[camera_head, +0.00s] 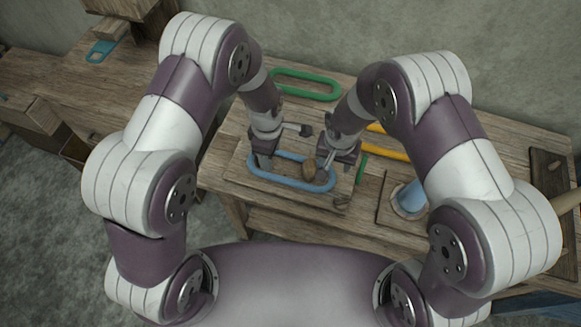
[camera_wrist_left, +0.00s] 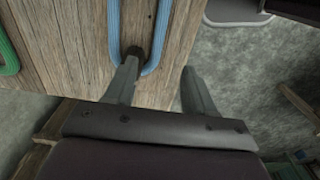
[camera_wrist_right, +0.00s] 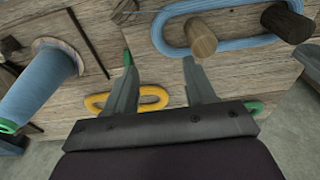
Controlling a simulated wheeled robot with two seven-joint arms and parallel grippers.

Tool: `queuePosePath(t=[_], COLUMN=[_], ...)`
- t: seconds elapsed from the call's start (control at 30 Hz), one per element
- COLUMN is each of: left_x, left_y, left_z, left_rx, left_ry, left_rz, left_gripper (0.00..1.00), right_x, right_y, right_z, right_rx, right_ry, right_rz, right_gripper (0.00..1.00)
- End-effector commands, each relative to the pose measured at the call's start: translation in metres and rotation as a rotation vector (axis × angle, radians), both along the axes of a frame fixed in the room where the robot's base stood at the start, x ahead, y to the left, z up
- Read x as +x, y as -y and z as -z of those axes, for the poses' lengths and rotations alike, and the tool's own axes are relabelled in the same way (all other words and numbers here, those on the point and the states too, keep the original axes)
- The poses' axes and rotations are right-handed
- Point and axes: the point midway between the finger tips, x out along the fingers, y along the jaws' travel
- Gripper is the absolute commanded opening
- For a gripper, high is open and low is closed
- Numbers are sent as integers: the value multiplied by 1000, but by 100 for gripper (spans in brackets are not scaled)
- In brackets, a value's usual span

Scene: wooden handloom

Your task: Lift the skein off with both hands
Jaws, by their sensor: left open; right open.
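The blue skein (camera_head: 290,183) lies as a long loop around pegs on the wooden board, near the table's front edge. In the right wrist view the skein (camera_wrist_right: 172,50) runs around a light wooden peg (camera_wrist_right: 201,38) and a dark peg (camera_wrist_right: 285,22). My left gripper (camera_head: 263,163) is open at the skein's left end. In the left wrist view one fingertip is close to the dark peg (camera_wrist_left: 133,53); I cannot tell whether it touches. My right gripper (camera_head: 326,168) is open by the skein's right end, partly covering it. Neither gripper holds the skein.
A green loop (camera_head: 305,88) lies behind the arms. A yellow loop (camera_wrist_right: 127,101) lies right of the skein. A blue cone (camera_head: 411,197) stands on a board at the right. The table's front edge is close to the skein. A dark tray (camera_head: 548,172) is at the far right.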

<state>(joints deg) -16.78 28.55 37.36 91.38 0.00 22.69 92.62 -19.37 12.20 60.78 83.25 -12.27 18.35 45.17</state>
Motion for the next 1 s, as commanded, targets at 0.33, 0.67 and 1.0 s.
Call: queuePosePath(t=[0.33, 0.67, 1.0], left_x=[-1, 0, 0], left_y=[0, 0, 0], left_z=[60, 113, 124], left_rx=[1, 0, 0], left_ry=[-4, -1, 1], left_rz=[1, 2, 2], left_gripper=[54, 54, 54], right_x=[5, 12, 14], right_y=[2, 4, 4], right_z=[60, 112, 123], right_rx=[-1, -1, 0], right_ry=[-4, -3, -1], right_rz=[-1, -1, -1], right_gripper=[55, 55, 55])
